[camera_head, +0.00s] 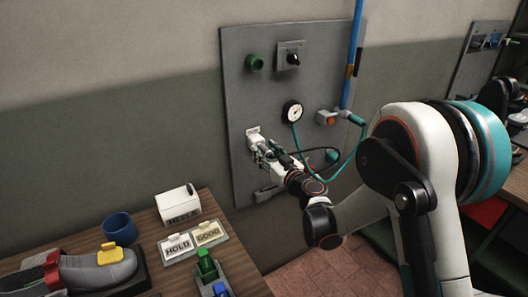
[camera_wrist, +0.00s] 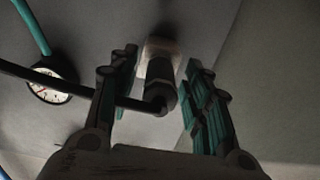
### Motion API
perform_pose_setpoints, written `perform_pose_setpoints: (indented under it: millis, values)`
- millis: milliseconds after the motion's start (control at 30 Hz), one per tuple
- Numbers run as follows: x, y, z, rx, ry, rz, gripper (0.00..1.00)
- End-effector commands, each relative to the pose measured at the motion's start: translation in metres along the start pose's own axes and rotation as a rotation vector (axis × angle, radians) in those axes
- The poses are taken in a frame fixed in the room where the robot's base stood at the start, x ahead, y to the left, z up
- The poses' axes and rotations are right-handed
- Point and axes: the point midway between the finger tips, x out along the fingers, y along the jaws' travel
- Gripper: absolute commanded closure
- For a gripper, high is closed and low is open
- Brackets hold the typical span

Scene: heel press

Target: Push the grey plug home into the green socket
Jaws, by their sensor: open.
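The dark grey plug (camera_wrist: 160,82) shows in the wrist view, end towards me, with a black cable (camera_wrist: 75,88) leaving it to the left. Its far end meets a pale block (camera_wrist: 160,48) on the panel; I cannot tell how deep it sits. My gripper (camera_wrist: 160,100) is open, with one finger on each side of the plug and gaps between. In the head view my gripper (camera_head: 262,150) is at the panel beside the pale block (camera_head: 253,133) and hides the plug. A green round fitting (camera_head: 254,63) is higher on the panel; I cannot tell whether it is the socket.
The grey panel (camera_head: 235,100) also carries a black knob (camera_head: 293,59), a gauge (camera_head: 292,111) and an orange-faced fitting (camera_head: 328,118) with a teal hose. A wooden table (camera_head: 245,275) with a blue cup (camera_head: 120,229) and boxes stands at lower left.

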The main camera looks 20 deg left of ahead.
Motion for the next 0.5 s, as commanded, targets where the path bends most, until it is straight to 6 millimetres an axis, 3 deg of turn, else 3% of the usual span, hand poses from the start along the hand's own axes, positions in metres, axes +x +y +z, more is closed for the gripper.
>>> perform_pose_setpoints:
  millis: [500]
  values:
    - [0.0096, 0.0004, -0.0003, 0.0, 0.0, 0.001, 0.55]
